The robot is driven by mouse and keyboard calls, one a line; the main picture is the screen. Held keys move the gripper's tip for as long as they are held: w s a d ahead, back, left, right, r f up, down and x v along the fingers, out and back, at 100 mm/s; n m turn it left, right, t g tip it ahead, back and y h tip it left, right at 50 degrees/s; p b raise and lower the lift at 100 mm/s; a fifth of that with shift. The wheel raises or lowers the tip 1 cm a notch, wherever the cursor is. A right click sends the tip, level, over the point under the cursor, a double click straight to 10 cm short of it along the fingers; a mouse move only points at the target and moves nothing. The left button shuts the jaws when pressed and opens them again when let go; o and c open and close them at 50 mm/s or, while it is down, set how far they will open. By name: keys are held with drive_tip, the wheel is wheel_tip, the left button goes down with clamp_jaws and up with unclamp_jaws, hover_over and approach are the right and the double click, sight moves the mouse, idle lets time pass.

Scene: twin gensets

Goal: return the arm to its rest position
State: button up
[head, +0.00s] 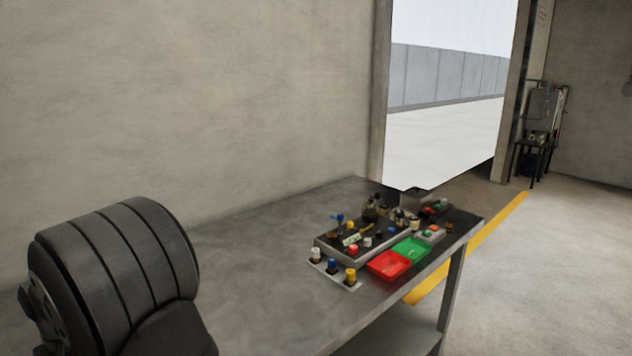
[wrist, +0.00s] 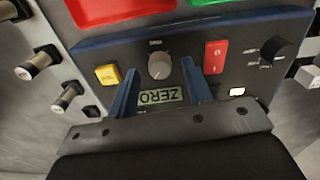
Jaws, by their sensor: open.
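My gripper (wrist: 159,67) shows in the wrist view with its two blue fingers apart and nothing visible between them but the panel behind. The fingers point at a dark control panel (wrist: 130,61). A grey knob (wrist: 159,65) appears between the fingertips; I cannot tell how far off it is. A small display (wrist: 161,96) with upside-down letters reading "ZERO" lies below it. In the head view a large dark rounded part of my arm fills the lower left. I cannot make out the gripper there.
A yellow button (wrist: 107,75), a red switch (wrist: 214,57) and a black knob (wrist: 275,50) flank the fingers. A red tray (head: 389,265) and green tray (head: 411,250) sit beside the panel on the metal table (head: 270,260). The table's left part is clear; a wall stands behind.

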wheel_tip(320, 180, up, 16)
wheel_tip(320, 180, down, 17)
drive_tip(key=shift+f, duration=0.1)
drive_tip(key=n, duration=0.8)
drive_tip(key=shift+r, duration=0.2)
wheel_tip(320, 180, up, 12)
drive_tip(key=shift+f, duration=0.2)
idle(1.6)
